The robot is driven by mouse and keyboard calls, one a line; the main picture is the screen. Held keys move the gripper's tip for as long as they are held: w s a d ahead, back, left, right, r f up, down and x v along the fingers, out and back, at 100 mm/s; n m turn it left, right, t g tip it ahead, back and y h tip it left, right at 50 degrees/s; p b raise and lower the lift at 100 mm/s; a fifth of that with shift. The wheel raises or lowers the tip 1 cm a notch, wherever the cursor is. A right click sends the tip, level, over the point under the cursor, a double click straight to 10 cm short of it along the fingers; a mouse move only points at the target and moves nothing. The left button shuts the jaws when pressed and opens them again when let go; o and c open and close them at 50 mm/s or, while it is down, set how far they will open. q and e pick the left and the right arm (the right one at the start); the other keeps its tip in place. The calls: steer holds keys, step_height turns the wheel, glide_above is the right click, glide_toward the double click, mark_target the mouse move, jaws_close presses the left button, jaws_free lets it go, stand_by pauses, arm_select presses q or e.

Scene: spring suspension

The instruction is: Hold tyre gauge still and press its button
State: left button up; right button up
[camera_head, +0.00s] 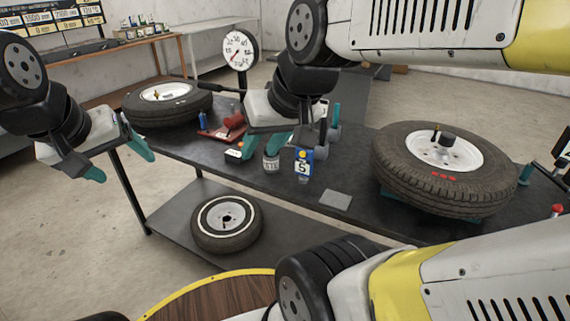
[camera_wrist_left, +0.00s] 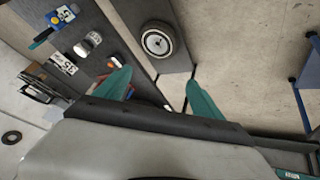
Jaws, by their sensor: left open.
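A small blue-and-yellow device with a white "5" panel (camera_head: 303,161), which looks like the tyre gauge, is near the front edge of the dark table. It also shows at the upper left of the left wrist view (camera_wrist_left: 63,15). Its button is too small to make out. My left gripper (camera_head: 118,160) is open and empty, out past the table's left end, well apart from the device. Its two teal fingertips show wide apart in the left wrist view (camera_wrist_left: 160,90). My right gripper (camera_head: 266,145) hangs over the table just left of the device, its teal tips apart.
A small can (camera_head: 271,164) stands below my right gripper. A large tyre (camera_head: 415,178) lies at the right of the table (camera_head: 350,160), another tyre (camera_head: 168,105) at its left end. A round dial (camera_head: 240,48) stands behind. A smaller wheel (camera_head: 226,238) lies on the lower shelf.

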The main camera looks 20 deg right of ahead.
arm_select(q)
steer(key=w+d+f+n+h, duration=0.2)
steer(key=w+d+f+n, duration=0.1)
steer(key=w+d+f, duration=0.6)
steer(key=n+h, duration=0.6)
steer(key=n, duration=0.4)
glide_toward(302, 170)
steer(key=w+a, duration=0.2)
steer(key=d+f+n, duration=0.1)
steer(key=d+n, duration=0.1)
steer(key=n, duration=0.1)
steer(key=d+f+n+t, duration=0.1)
steer(key=d+n, duration=0.1)
steer(key=n, duration=0.1)
steer(key=d+f+n+t+h, duration=0.1)
steer(key=d+n, duration=0.1)
steer(key=n, duration=0.1)
steer(key=shift+s, duration=0.1)
steer(key=n, duration=0.2)
steer(key=d+n+t, duration=0.1)
steer(key=shift+w+f, duration=0.3)
steer(key=shift+f, duration=0.05)
steer(key=shift+x, duration=3.8)
arm_select(e)
steer(key=shift+s+d, duration=0.15)
steer(key=shift+s, duration=0.25)
arm_select(q)
jaws_close()
